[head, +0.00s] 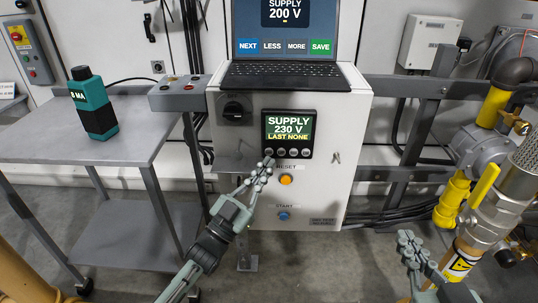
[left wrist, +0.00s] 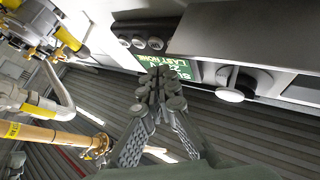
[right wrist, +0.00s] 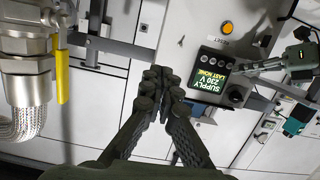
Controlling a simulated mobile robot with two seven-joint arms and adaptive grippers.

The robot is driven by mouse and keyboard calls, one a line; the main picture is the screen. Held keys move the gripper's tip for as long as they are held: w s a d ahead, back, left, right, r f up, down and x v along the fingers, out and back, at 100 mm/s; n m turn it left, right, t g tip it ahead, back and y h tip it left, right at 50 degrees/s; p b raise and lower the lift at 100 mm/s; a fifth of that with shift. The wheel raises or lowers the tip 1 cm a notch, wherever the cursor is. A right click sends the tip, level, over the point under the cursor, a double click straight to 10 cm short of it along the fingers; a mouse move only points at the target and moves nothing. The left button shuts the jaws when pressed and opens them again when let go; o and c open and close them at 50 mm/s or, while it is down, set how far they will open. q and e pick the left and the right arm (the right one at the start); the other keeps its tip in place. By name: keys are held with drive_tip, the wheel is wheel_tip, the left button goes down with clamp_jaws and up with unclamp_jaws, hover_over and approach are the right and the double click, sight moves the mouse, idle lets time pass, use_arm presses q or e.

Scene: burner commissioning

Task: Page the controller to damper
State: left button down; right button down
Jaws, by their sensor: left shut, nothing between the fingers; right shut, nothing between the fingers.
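The controller (head: 289,128) is a black unit on the white cabinet. Its lit screen reads "SUPPLY 230 V" and "LAST NONE", with a row of round buttons below. It also shows in the left wrist view (left wrist: 178,66) and the right wrist view (right wrist: 208,82). My left gripper (head: 268,163) is shut and empty, with its tips at or just in front of the left part of the button row; I cannot tell whether they touch. It covers part of the screen in the left wrist view (left wrist: 160,76). My right gripper (head: 405,238) is shut and empty, low and right of the cabinet.
A laptop (head: 285,75) above the cabinet (head: 330,190) shows "SUPPLY 200 V" and NEXT, LESS, MORE, SAVE. An orange reset button (head: 285,180) and a blue start button (head: 283,215) sit below the controller. A teal meter (head: 92,100) stands on the left table. Gas piping (head: 480,150) is at right.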

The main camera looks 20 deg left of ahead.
use_arm(q)
drive_tip(key=shift+w+a, duration=0.2)
drive_tip(key=shift+w, duration=0.5)
use_arm(e)
drive_tip(key=shift+a+r+t+y, duration=0.2)
drive_tip(key=shift+a+r+t, duration=0.1)
drive_tip(key=shift+r, duration=0.3)
drive_tip(key=shift+a+r+t+y, duration=0.2)
drive_tip(key=shift+a+r+t, duration=0.1)
drive_tip(key=shift+r, duration=0.3)
use_arm(q)
drive_tip(key=shift+w, duration=0.1)
drive_tip(key=shift+w+a, duration=0.15)
drive_tip(key=shift+w, duration=0.15)
use_arm(e)
drive_tip(key=shift+f, duration=0.1)
drive_tip(key=shift+f, duration=0.15)
use_arm(q)
drive_tip(key=shift+w+a+b, duration=0.1)
drive_tip(key=shift+w+b, duration=0.25)
drive_tip(key=shift+s, duration=0.1)
idle(0.4)
drive_tip(key=shift+s+d+p, duration=0.2)
drive_tip(key=shift+s+p, duration=0.2)
drive_tip(key=shift+s, duration=0.25)
use_arm(e)
drive_tip(key=shift+r, duration=0.45)
